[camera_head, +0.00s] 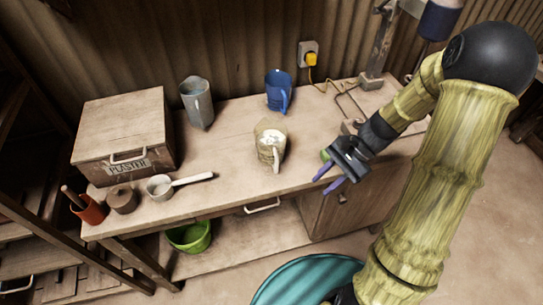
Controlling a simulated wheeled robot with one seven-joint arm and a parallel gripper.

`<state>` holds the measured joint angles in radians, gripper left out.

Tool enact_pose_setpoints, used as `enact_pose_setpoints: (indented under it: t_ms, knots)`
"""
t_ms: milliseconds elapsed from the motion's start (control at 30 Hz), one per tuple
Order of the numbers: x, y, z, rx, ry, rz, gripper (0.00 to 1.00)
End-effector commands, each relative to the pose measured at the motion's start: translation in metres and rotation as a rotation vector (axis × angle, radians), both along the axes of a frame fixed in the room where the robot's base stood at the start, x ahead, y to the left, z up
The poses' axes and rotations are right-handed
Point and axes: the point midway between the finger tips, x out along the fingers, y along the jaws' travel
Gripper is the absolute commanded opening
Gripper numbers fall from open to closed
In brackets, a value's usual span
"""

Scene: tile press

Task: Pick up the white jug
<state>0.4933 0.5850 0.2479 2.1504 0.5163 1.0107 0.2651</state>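A pale, off-white jug (269,135) stands upright near the middle of the workbench, with white material showing inside and its handle facing the front. It is the closest match to a white jug. A grey jug (199,110) stands behind it to the left, and a blue jug (274,92) stands behind it. My gripper (325,180) is to the right of the off-white jug, by the bench's front edge, apart from it. Its two purple fingers are spread with a gap between them, and nothing shows between them.
A wooden box (122,125) labelled plaster, an orange cup (92,211), a small brown pot (122,199) and a ladle (180,183) are on the bench's left. A green bowl (189,236) sits on the lower shelf. A small green thing (325,155) is partly hidden behind my gripper.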

Motion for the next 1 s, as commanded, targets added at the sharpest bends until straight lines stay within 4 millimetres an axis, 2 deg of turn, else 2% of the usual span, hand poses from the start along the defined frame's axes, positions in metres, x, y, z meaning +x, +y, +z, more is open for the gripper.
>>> enact_pose_setpoints:
  t_ms: [33, 133, 300, 433, 533, 833, 1000]
  knots:
    - [0.009, -0.002, -0.017, 0.083, 0.060, -0.075, 0.31]
    - [0.028, -0.006, -0.027, 0.253, 0.166, -0.209, 0.31]
    - [0.062, -0.027, -0.034, 0.554, 0.299, -0.394, 0.31]
    - [0.078, -0.044, -0.032, 0.708, 0.347, -0.469, 0.31]
    - [0.082, -0.050, -0.029, 0.753, 0.358, -0.487, 0.31]
    - [0.082, -0.049, -0.027, 0.755, 0.360, -0.487, 0.31]
    - [0.082, -0.035, -0.027, 0.755, 0.362, -0.484, 0.31]
